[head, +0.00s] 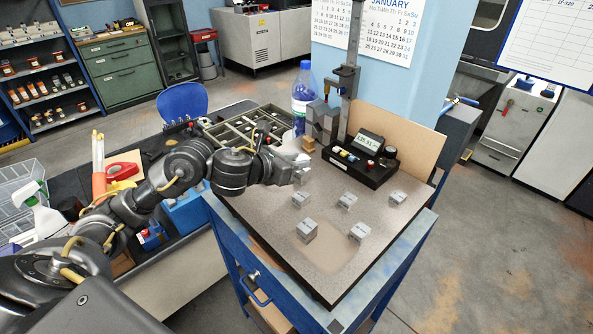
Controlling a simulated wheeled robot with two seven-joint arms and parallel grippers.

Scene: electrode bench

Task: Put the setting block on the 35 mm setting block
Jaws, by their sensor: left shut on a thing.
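My left gripper (291,174) reaches in from the left over the back left part of the grey surface plate (335,262). It is shut on a small grey block (301,175), mostly hidden by the fingers; I take it as the setting block. Several similar grey setting blocks stand apart on the plate: one just in front of the gripper (301,199), one in the middle (347,201), one at the right (397,197), and larger ones at the front left (307,231) and front right (359,233). Their size marks are too small to read. My right gripper is out of view.
A height gauge (346,90) stands at the back of the plate, beside grey blocks (321,122) and a dark base with a digital display (362,155). A bottle (302,97) and a compartment tray (247,128) are behind. The plate's front is free.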

